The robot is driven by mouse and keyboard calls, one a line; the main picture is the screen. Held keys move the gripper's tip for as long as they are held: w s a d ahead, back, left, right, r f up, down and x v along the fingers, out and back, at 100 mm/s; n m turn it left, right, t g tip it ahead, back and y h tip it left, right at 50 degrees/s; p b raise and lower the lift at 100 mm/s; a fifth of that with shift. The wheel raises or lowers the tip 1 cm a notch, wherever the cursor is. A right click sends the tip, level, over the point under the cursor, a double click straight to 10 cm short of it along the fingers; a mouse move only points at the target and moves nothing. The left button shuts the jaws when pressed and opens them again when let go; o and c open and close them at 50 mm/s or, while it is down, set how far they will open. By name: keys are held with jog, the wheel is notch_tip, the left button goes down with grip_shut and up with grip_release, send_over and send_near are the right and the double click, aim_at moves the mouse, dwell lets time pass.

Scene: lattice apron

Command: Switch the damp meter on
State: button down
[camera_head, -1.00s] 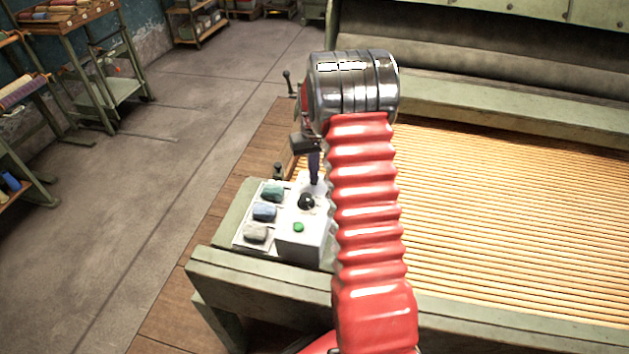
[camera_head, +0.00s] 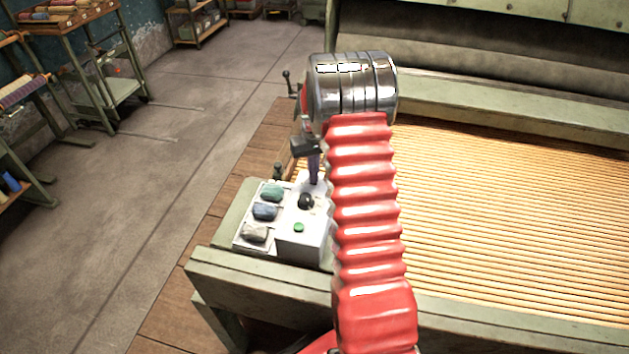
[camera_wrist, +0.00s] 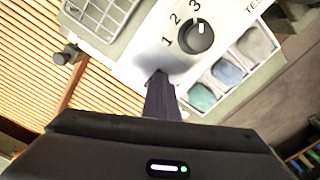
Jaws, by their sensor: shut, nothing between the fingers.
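The damp meter appears to be the white box (camera_head: 300,248) on the near left corner of the machine; my red arm hides its right part. A black round knob (camera_head: 305,201) and a green button (camera_head: 298,227) are on its top. In the wrist view the knob (camera_wrist: 198,36) has a white mark pointing roughly toward the printed 3. The numbers 1, 2, 3 curve beside it. My gripper (camera_wrist: 162,78) is shut and empty, its tips over the white panel near the knob; I cannot tell if they touch. It also shows in the head view (camera_head: 314,182).
Green, blue and grey fabric-like samples (camera_head: 264,212) lie on a white tray left of the box. Yellow slats (camera_head: 500,220) fill the right. A small lever (camera_head: 287,82) stands behind.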

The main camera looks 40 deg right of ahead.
jog(key=shift+f, duration=0.25)
jog(key=shift+r, duration=0.1)
notch_tip(320, 180, up, 7)
dwell(1.3)
jog(key=shift+s, duration=0.1)
dwell(0.4)
